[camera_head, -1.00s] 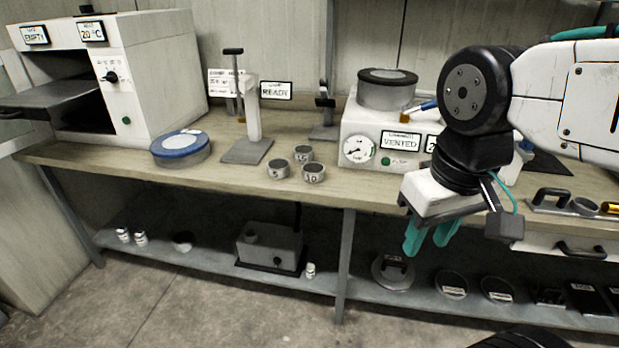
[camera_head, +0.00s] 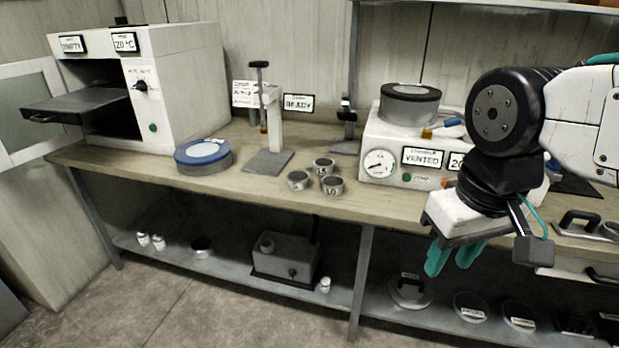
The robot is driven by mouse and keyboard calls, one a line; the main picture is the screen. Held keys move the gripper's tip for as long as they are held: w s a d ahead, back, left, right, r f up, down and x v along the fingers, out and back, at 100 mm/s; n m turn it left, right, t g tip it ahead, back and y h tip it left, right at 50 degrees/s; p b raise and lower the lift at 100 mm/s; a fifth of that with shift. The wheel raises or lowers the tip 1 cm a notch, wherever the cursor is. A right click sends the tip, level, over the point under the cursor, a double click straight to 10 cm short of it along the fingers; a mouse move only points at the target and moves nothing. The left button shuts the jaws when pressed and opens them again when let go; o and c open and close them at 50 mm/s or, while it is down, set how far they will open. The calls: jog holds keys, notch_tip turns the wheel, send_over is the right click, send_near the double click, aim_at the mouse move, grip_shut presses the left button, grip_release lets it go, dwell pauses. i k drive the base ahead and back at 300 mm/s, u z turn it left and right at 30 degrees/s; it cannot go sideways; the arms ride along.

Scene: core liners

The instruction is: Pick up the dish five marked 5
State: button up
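Three small grey dishes with dark tops stand in a cluster on the bench. The left dish (camera_head: 298,180) has a small mark that is hard to read now and looks like a 5 in the earlier frame. The front right dish (camera_head: 332,186) reads 10, and the back dish (camera_head: 323,168) seems to read 15. My gripper (camera_head: 453,262) has teal fingers pointing down with a gap between them. It is empty, in front of the bench's front edge, to the right of the dishes and apart from them.
A blue-topped round container (camera_head: 203,157) and a grey-based stand (camera_head: 268,162) are left of the dishes. A white box marked VENTED (camera_head: 385,168) stands to their right. The bench (camera_head: 250,196) is clear in front of the dishes. A lower shelf (camera_head: 225,275) holds other items.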

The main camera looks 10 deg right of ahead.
aim_at(298, 180)
jog(key=u, duration=0.85)
jog(key=i, duration=1.45)
jog(key=z, duration=1.8)
